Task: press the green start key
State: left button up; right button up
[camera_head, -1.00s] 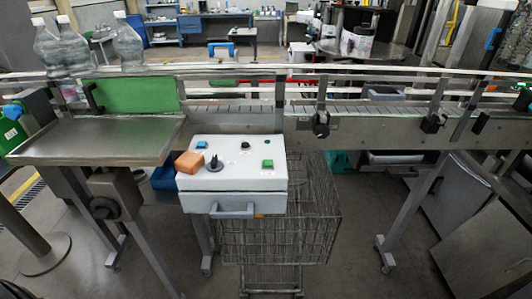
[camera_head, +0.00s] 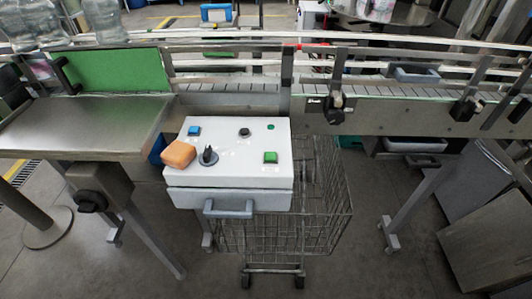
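The box's sloped top also bears a blue key (camera_head: 194,131), a black rotary knob (camera_head: 208,156), a small black button (camera_head: 244,132) and a small round green spot (camera_head: 271,127) at the back. An orange block (camera_head: 178,154) sits at the box's left edge. Nothing covers the green key. Neither of my grippers shows in the head view.
A conveyor with rails (camera_head: 400,95) runs across behind the box. A steel table (camera_head: 75,128) stands to the left, with a green panel (camera_head: 115,72) and clear bottles behind it. A wire cart (camera_head: 318,205) stands below the box. The space above the box is clear.

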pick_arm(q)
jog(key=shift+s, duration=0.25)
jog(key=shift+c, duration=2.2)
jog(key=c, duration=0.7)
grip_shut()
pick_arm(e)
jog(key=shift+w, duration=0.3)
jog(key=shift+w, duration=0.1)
